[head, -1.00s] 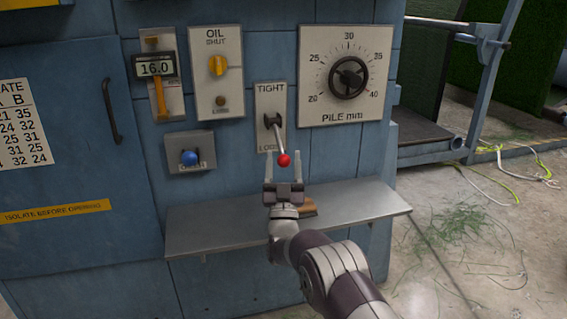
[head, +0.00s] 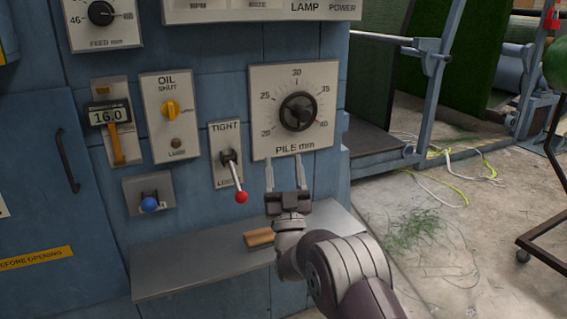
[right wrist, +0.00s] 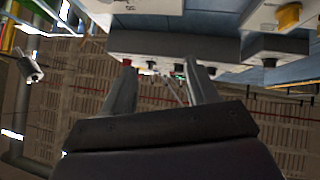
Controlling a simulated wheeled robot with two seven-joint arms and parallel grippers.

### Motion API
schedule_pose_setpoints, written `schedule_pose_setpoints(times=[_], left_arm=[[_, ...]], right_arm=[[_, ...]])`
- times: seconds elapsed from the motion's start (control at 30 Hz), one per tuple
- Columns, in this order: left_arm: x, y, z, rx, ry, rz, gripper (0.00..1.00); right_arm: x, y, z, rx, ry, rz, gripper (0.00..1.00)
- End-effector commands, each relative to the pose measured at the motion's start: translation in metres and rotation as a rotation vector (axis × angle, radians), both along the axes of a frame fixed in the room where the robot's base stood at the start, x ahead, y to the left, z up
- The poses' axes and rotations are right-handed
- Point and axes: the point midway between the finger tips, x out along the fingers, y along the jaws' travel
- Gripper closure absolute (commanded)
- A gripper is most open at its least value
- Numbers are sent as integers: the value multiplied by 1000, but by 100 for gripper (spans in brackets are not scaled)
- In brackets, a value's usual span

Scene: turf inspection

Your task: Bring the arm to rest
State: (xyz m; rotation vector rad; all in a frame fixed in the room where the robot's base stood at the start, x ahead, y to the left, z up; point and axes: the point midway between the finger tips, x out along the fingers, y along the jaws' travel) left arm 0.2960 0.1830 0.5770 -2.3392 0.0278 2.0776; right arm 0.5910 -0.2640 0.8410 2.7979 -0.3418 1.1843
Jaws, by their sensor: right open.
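My right gripper (head: 285,175) is in the head view, in front of the blue cabinet and just below the pile dial (head: 298,110). Its two fingers point up and stand apart, with nothing between them. The red-tipped lever (head: 238,186) on the TIGHT plate is to the left of the gripper and apart from it. In the right wrist view the two open fingers (right wrist: 162,85) also show, with a clear gap between them. My left gripper is in neither view.
A grey shelf (head: 185,271) juts out below the gripper, with a brown block (head: 258,238) on it. The oil knob (head: 170,108), the gauge reading 16.0 (head: 108,115) and a blue knob (head: 149,204) are further left. Cables (head: 450,178) lie on the floor at right.

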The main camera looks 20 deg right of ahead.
Motion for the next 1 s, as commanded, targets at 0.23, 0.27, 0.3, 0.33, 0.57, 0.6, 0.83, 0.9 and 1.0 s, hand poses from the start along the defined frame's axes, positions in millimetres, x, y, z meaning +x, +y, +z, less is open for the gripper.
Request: schedule_pose_setpoints(times=[0.23, 0.27, 0.3, 0.33, 0.57, 0.6, 0.83, 0.9, 1.0], left_arm=[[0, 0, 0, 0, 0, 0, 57], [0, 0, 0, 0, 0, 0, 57], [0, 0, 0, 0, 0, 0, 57], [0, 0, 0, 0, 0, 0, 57], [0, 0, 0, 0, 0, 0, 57], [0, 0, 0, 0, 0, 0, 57], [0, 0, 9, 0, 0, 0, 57], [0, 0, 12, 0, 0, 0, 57], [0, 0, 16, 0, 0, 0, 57]], right_arm=[[0, 0, 0, 0, 0, 0, 42], [0, 0, 0, 0, 0, 0, 42], [0, 0, 0, 0, 0, 0, 42], [0, 0, 0, 0, 0, 0, 42], [28, -1, -47, 49, 248, 28, 42], [36, -1, -77, 75, 398, 41, 42], [-58, 38, -246, 250, 1488, 124, 42], [-112, 49, -265, 276, 1720, 133, 42], [-184, 61, -272, 293, 1979, 135, 42]])
